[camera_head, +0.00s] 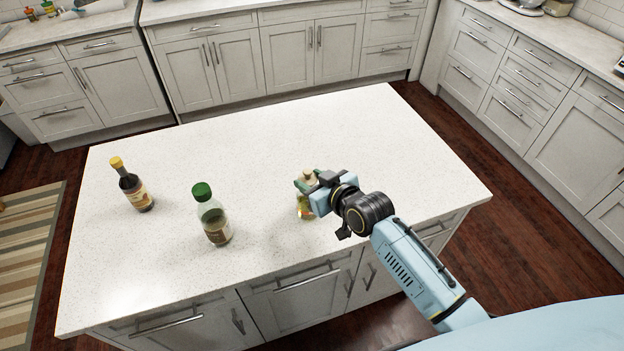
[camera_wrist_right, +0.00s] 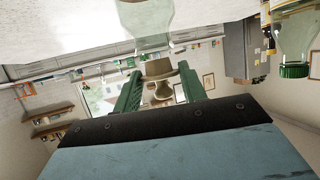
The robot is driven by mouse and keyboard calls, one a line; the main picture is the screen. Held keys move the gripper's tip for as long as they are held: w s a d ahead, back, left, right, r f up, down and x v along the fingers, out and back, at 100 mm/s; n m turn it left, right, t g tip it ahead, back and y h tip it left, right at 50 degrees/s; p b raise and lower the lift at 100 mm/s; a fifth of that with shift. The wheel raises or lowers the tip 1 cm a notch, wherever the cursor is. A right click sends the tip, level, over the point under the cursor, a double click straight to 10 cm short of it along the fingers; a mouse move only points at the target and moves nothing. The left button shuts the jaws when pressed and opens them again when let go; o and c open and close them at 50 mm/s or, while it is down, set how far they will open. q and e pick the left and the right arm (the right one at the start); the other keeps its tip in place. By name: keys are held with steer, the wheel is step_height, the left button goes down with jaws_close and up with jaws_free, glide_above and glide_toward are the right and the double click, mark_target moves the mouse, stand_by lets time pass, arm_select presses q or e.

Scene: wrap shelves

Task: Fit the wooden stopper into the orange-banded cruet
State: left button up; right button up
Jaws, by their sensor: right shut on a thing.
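The cruet (camera_head: 306,209) is a small clear bottle with yellow-orange colour low down, standing upright near the island's front right. Its clear neck shows inverted at the top of the right wrist view (camera_wrist_right: 152,18). The tan wooden stopper (camera_head: 308,174) is at the cruet's top; in the wrist view the stopper (camera_wrist_right: 161,69) sits between green fingers. My right gripper (camera_head: 307,181) is shut on it, and it also shows in the wrist view (camera_wrist_right: 161,84). The stopper is in line with the cruet's mouth; I cannot tell whether it is inside. My left gripper is out of view.
A green-capped bottle (camera_head: 213,219) stands left of the cruet, and its cap shows in the wrist view (camera_wrist_right: 294,70). A dark bottle with a yellow cap (camera_head: 133,189) stands farther left. The white island top (camera_head: 270,135) is clear behind them.

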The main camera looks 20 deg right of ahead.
steer(key=shift+f+b, duration=0.8)
steer(key=shift+f, duration=0.4)
steer(key=o, duration=1)
steer(key=shift+o, duration=0.2)
steer(key=v, duration=1.3)
steer(key=shift+s, duration=0.15)
steer(key=shift+d+r, duration=0.1)
